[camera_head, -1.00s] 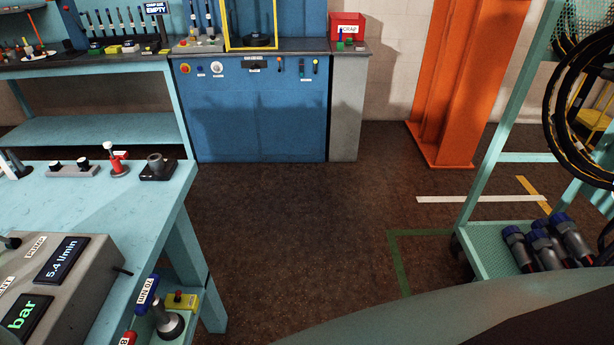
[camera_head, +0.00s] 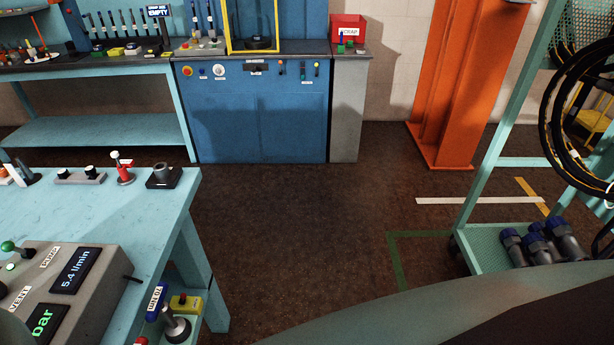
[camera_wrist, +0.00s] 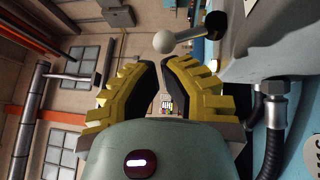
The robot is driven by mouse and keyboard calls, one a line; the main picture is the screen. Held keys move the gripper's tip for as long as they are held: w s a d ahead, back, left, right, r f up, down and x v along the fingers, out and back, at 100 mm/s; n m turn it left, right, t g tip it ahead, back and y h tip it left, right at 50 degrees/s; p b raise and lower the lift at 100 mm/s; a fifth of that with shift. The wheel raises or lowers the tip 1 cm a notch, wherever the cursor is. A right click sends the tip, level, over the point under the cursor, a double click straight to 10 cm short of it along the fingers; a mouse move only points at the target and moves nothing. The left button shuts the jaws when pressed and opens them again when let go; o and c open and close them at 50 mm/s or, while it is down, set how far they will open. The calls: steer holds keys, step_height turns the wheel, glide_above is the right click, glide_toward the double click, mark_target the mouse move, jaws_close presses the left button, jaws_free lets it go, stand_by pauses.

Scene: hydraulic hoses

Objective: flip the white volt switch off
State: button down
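No switch that I can clearly read as the white volt switch shows. In the wrist view, a lever with a white ball tip (camera_wrist: 163,42) juts from a dark round mount (camera_wrist: 213,25) on a grey casing (camera_wrist: 262,45); whether it is the volt switch I cannot tell. My gripper (camera_wrist: 161,63) has yellow ribbed fingers with black inner faces. A narrow empty gap shows between them. The white ball lies just above the fingertips in the picture, apart from them as far as I can see. My gripper is not clearly visible in the head view.
In the head view, a grey console (camera_head: 98,292) with a flow display stands on the turquoise bench (camera_head: 110,215). A blue cabinet (camera_head: 255,125) with small controls stands behind. A hose rack (camera_head: 500,165) is at right. The floor (camera_head: 290,220) between is clear. A black hose (camera_wrist: 275,120) hangs right of my gripper.

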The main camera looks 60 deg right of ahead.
steer(key=shift+w+d+r+m+g+y+p, duration=0.4)
steer(key=shift+d+r+m+g+p, duration=0.3)
steer(key=shift+g+p, duration=0.4)
stand_by(0.5)
steer(key=shift+w+d+r+m+g+p, duration=0.15)
steer(key=shift+d+r+m+g+p, duration=0.1)
steer(key=shift+m+g+p, duration=0.25)
steer(key=shift+w+d+r+m+g+y+p, duration=0.15)
steer(key=shift+w+d+m+g+y+p, duration=0.2)
steer(key=shift+g+y, duration=0.25)
steer(key=shift+w+d+r+m+g+y+p, duration=0.15)
steer(key=shift+w+d+m+g+y+p, duration=0.15)
steer(key=shift+d+g+y, duration=0.25)
steer(key=shift+w+d, duration=0.1)
steer(key=shift+d, duration=0.1)
steer(key=shift+r, duration=0.2)
steer(key=shift+r+p, duration=0.4)
steer(key=shift+r, duration=0.25)
